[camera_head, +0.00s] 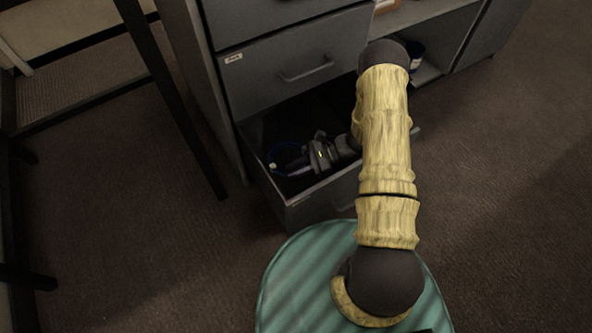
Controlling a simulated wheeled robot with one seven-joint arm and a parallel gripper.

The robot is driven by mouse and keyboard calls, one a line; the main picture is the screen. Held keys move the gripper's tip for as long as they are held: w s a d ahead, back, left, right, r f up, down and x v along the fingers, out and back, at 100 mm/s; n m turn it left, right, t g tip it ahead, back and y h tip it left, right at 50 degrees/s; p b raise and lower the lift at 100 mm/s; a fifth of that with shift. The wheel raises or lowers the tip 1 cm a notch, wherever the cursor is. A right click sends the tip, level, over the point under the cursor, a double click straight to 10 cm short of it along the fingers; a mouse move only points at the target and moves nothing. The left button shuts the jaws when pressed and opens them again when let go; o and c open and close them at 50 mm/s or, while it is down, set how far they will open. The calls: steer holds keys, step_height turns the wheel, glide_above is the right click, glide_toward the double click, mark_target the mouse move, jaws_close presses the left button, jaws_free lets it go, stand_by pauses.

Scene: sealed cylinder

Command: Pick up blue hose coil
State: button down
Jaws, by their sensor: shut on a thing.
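The blue hose coil (271,156) shows as a thin dark blue loop inside the open bottom drawer, near its left wall. A small pale end shows at its lower left. My gripper (284,167) reaches into the drawer from the right and is shut on the coil. My arm and the dim light hide part of the grip, and I cannot tell whether the coil touches the drawer floor. The open drawer (312,207) is grey and pulled out toward me.
The grey cabinet's upper drawers (292,72) are closed above the open one. An open shelf (425,72) holding a dark container is at the right. A dark table leg (172,98) stands to the left. Carpet (500,200) is clear at the right.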

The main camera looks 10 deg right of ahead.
steer(key=shift+w+r, duration=0.1)
steer(key=shift+r, duration=0.2)
